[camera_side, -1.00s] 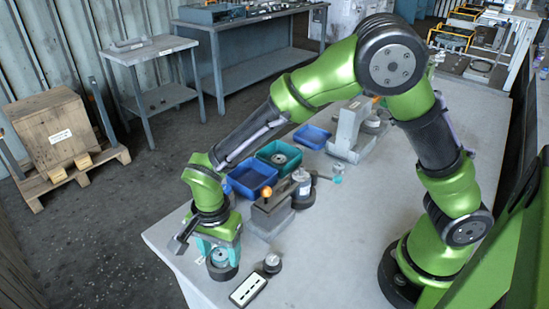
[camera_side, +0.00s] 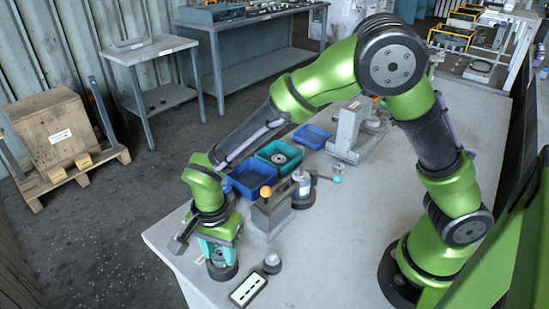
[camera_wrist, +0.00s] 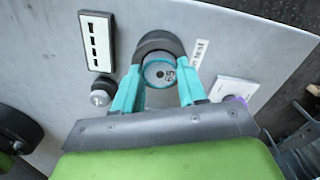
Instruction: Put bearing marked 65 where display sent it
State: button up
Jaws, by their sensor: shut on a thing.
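The bearing (camera_wrist: 158,74) is a pale round disc with a dark centre hole; its marking looks like 65, turned in the wrist view. It sits within a dark, thick ring-shaped holder (camera_wrist: 157,42) on the table. My gripper (camera_wrist: 159,92) has its teal fingers on both sides of the bearing and is shut on it. In the side view my gripper (camera_side: 220,258) points down at the near left table corner, with the dark holder (camera_side: 223,271) below it. No readable display text shows; a white panel with dark slots (camera_side: 248,288) lies to the right.
A small round knob-like part (camera_side: 272,263) stands beside the panel. Behind are a grey block fixture with an orange ball (camera_side: 266,191), blue bins (camera_side: 252,174), a green bin (camera_side: 279,153) holding a round part, and a grey press-like stand (camera_side: 347,133). A white label (camera_wrist: 233,90) lies near the table edge.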

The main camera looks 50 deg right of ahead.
jog(key=shift+r, duration=3.05)
jog(key=w+d+m, duration=0.2)
jog(key=w+d, duration=0.1)
jog(key=d, duration=0.1)
jog(key=w+d+m, duration=0.1)
jog(key=w+d, duration=0.3)
jog(key=w+d+m, duration=0.2)
jog(key=w+d, duration=0.2)
jog(key=shift+w+d+r+m, duration=0.15)
jog(key=shift+d+r+m, duration=0.15)
jog(key=shift+r, duration=0.05)
jog(key=w+d+m, duration=0.4)
jog(key=w+d, duration=0.1)
jog(key=d, duration=0.8)
jog(key=m, duration=0.8)
send_over(312, 139)
notch_tip(312, 139, down, 5)
jog(key=shift+s+r, duration=0.1)
jog(key=shift+f, duration=2.15)
